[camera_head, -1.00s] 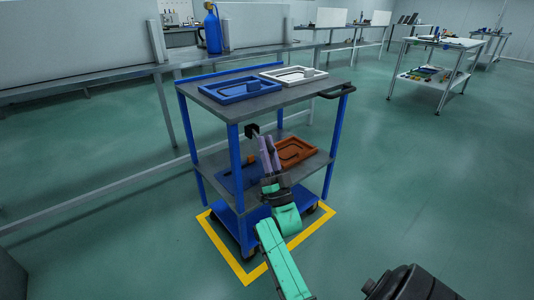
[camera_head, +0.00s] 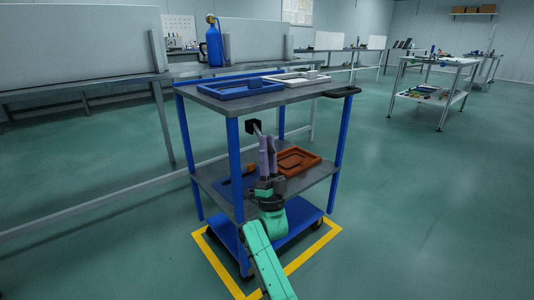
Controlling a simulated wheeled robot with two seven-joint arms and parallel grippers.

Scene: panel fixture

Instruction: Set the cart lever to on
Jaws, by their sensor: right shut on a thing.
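The blue and grey cart (camera_head: 236,181) stands in the middle of the view. A black lever mount (camera_head: 251,126) sits just under its top shelf, beside the front blue post. A short grey lever (camera_head: 259,131) sticks out of the mount towards the right and downward. My right gripper (camera_head: 267,141), with purple fingers and a green wrist, comes up from below. It is shut on the lever's outer end, and its fingers hide that end. Any on or off marking is too small to see. My left gripper is not in view.
The top shelf holds a blue tray (camera_head: 240,88) and a white tray (camera_head: 297,78). An orange tray (camera_head: 293,161) lies on the lower shelf behind my gripper. Yellow floor tape (camera_head: 303,260) outlines the cart. The floor (camera_head: 420,220) to the right is clear.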

